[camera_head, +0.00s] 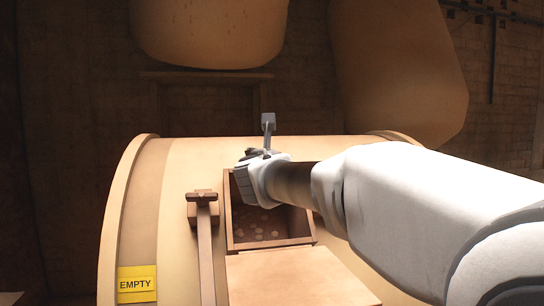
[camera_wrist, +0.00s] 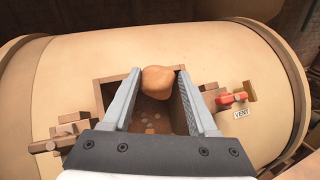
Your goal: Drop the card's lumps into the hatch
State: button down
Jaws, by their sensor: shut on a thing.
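My gripper (camera_wrist: 160,86) is shut on a rounded tan-orange lump (camera_wrist: 158,80), held between its fingertips in the wrist view. The hatch (camera_wrist: 98,92) is a square, wooden-framed opening in the top of a big tan drum. The lump shows over the hatch's far edge; its height above it is unclear. Several small pale round pieces (camera_wrist: 150,118) lie inside on the dark floor. The hatch also shows in the head view (camera_head: 271,244), partly covered by my arm. A yellow card reading EMPTY (camera_head: 137,284) is at lower left.
A flat panel (camera_head: 300,280) lies in front of the hatch. A wooden bar with a crosspiece (camera_head: 204,240) stands left of it. In the wrist view, a red handle (camera_wrist: 232,98) and a VENT label (camera_wrist: 241,113) are to the right. Large tan vessels (camera_head: 210,30) stand behind.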

jog(key=w+a+f+b, duration=0.2)
jog(key=w+f+b, duration=0.2)
jog(key=w+f, duration=0.5)
jog(key=shift+w+f, duration=0.2)
jog(key=shift+f, duration=2.1)
jog(key=shift+c, duration=0.5)
grip_release()
jog(key=s+b, duration=0.1)
jog(key=s, duration=0.4)
jog(key=s+a+b, duration=0.1)
jog(key=s+b, duration=0.1)
jog(key=s, duration=0.4)
jog(key=s+a+b, duration=0.1)
jog(key=s, duration=0.5)
jog(key=shift+s+r+b, duration=0.1)
jog(key=shift+s+b, duration=0.05)
jog(key=shift+b, duration=0.2)
jog(key=shift+s, duration=0.1)
